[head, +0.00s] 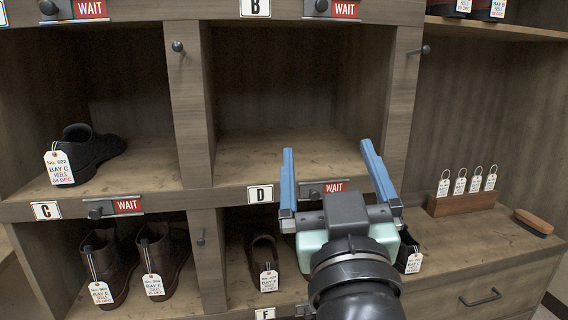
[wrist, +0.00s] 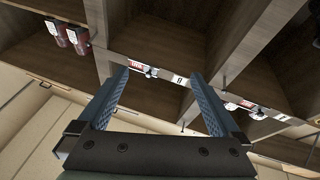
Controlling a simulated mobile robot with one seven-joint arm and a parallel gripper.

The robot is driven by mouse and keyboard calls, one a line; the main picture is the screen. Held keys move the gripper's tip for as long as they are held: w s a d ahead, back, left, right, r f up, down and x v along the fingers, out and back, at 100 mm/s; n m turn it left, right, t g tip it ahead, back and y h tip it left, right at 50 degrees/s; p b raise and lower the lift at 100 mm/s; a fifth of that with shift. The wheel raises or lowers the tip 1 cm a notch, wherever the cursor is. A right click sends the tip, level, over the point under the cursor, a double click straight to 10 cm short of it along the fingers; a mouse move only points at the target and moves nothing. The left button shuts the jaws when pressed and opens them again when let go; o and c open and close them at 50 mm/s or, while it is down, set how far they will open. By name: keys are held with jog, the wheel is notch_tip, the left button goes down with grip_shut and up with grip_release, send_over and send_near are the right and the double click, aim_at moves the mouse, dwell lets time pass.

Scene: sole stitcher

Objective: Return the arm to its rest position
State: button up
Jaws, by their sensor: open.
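My gripper (head: 328,160) is open, with its two blue fingers spread and nothing between them. In the head view it is raised in front of the shelf unit, over the right part of bay D's label rail. In the wrist view my gripper (wrist: 162,92) also shows empty, with the shelf fronts beyond its fingers. My arm comes up from the bottom of the head view and hides part of the lower right bay and the shoes there.
A black shoe (head: 88,152) with a tag sits in the left bay. Brown boots (head: 162,255) and a brown shoe (head: 263,257) stand in lower bays. The upper middle bay (head: 280,145) is empty. Right of my arm, a counter holds a tag rack (head: 460,203) and a brush (head: 534,222).

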jog(key=s+a+r+m+t, duration=0.1)
jog(key=s+a+r+t, duration=0.2)
jog(key=s+r, duration=0.4)
jog(key=s+a+r+m+t, duration=0.1)
jog(key=s+a+r+t, duration=0.2)
jog(key=s+r, duration=0.45)
notch_tip(320, 180, up, 16)
jog(key=w+p, duration=0.3)
jog(key=p, duration=1.3)
jog(key=shift+d, duration=0.45)
